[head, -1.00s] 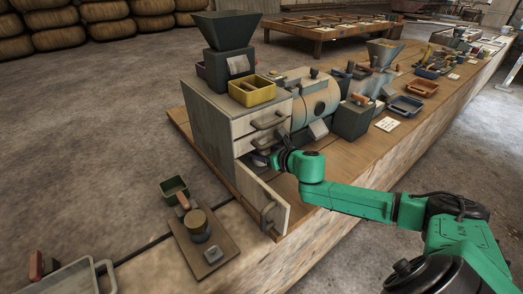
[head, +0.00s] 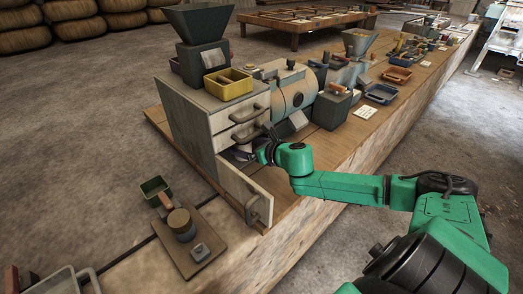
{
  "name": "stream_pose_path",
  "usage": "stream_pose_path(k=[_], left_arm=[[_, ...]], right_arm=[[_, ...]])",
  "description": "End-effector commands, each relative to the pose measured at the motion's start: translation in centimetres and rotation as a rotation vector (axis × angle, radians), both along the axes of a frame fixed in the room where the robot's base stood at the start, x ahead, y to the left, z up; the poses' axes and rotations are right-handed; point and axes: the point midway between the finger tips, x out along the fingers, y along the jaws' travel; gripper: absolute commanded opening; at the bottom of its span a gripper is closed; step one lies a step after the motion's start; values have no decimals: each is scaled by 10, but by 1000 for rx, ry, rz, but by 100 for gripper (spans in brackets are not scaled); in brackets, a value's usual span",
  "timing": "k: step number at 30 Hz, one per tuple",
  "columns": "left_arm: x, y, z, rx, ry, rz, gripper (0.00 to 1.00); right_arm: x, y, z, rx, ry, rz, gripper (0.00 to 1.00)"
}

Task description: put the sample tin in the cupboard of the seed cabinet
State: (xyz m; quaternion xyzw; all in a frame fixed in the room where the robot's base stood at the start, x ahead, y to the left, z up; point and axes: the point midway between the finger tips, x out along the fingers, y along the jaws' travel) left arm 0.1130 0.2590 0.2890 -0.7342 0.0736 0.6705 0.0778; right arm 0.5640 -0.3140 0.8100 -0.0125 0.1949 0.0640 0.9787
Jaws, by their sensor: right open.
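The seed cabinet (head: 183,118) is a pale grey box at the table's left end, with drawers above an open cupboard. The cupboard door (head: 246,192) stands swung out toward the front. My right gripper (head: 243,152) is open at the upper part of the cupboard opening, below the drawers. A small pale shape shows at its fingers; I cannot tell whether it is the sample tin. The inside of the cupboard is mostly hidden by the door and the gripper. My left gripper is not in view.
A yellow box (head: 228,85) and a dark hopper (head: 199,22) stand on the cabinet. A round brown-topped container (head: 181,221) stands on a board at front left, near a green box (head: 155,189). Machines and trays fill the table to the right.

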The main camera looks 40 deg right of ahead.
Motion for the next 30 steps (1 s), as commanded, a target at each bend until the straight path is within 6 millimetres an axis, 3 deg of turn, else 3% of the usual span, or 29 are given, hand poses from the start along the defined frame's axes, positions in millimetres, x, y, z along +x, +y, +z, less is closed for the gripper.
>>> stream_pose_path(k=[3, 17, 18, 23, 30], left_arm=[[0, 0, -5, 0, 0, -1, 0], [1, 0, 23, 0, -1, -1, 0], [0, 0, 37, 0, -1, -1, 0], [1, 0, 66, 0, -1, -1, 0], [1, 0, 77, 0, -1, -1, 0]], right_arm=[[-13, 3, 2, -7, 5, 12, 94], [-40, -1, 18, -2, 6, 9, 94], [-46, 0, 26, 8, 5, 10, 94], [-68, -6, 37, 4, 6, 3, 94], [-92, -9, 41, 1, 1, 7, 94]])
